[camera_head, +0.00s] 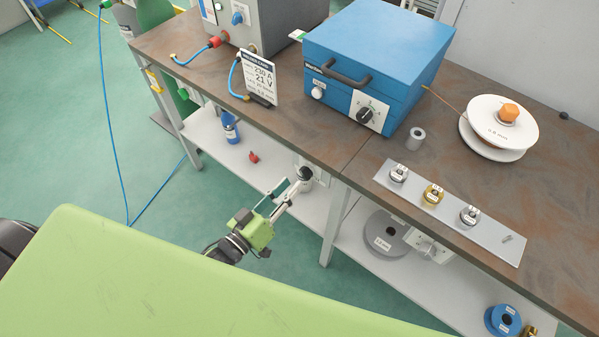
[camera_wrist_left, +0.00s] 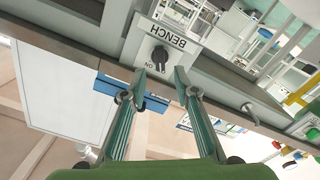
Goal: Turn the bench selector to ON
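The bench selector is a black rotary knob (camera_wrist_left: 159,56) on a pale plate labelled BENCH (camera_wrist_left: 172,37). The plate appears upside down in the left wrist view, with ON lettered beside the knob; the exact pointer direction is hard to tell. In the head view the knob (camera_head: 305,173) sits under the bench's front edge, partly behind my gripper. My left gripper (camera_wrist_left: 161,82) is open, its two fingertips apart on either side of the knob's line and close to it. Contact cannot be told. It also shows in the head view (camera_head: 292,193). My right gripper is not in view.
The brown bench top (camera_head: 290,125) overhangs the selector, with a pale lower shelf (camera_head: 268,172) below. A blue box machine (camera_head: 375,60), a parameter card (camera_head: 259,80) and a wire spool (camera_head: 497,128) stand on top. A blue bottle (camera_head: 230,127) stands on the shelf.

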